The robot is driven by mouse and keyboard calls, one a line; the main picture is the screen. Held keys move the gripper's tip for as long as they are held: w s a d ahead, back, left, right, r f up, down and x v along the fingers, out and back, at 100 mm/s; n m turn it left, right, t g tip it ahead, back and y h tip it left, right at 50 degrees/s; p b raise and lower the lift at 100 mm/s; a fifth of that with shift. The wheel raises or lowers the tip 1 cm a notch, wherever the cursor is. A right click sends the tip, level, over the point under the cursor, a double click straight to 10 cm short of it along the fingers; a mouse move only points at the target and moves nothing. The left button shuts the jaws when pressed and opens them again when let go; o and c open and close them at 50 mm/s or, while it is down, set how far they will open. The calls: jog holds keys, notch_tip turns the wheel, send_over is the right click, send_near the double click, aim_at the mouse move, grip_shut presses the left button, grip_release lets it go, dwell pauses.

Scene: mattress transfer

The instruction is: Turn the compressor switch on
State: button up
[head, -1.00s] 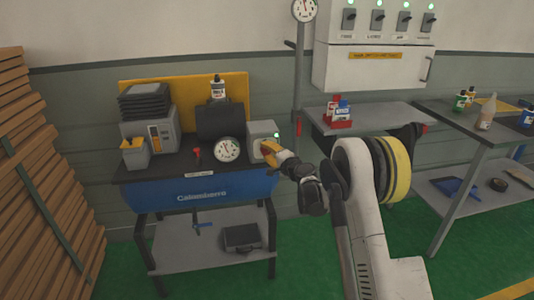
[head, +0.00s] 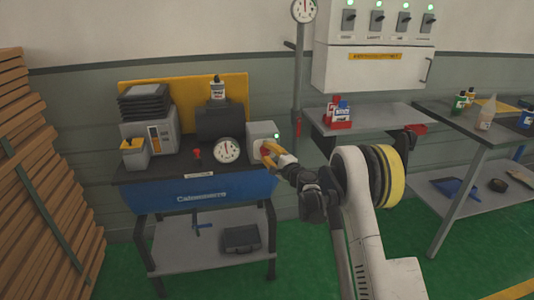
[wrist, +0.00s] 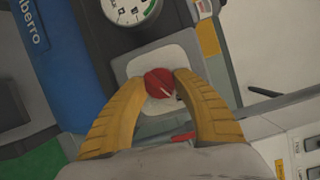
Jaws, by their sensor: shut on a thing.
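The switch is a red round knob (wrist: 160,83) on a white square plate (wrist: 185,58) in the wrist view. It sits on the face of a grey box (head: 262,131) with a lit green lamp (head: 276,136) on the workbench in the head view. My gripper (wrist: 161,76) has its two yellow fingers on either side of the knob, shut on it. In the head view my gripper (head: 267,151) is at the front of the box, and a bit of red shows between the fingers. The knob's pointer direction is hard to tell.
A round gauge (head: 227,150) stands just left of the box. The blue bench front (head: 150,195) lies below. A grey shelf (head: 385,115) with red-and-blue bottles and a wall panel (head: 375,70) with several switches are to the right.

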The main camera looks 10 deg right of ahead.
jog(key=shift+r, duration=0.1)
jog(key=o, duration=1.2)
jog(key=v, duration=1.2)
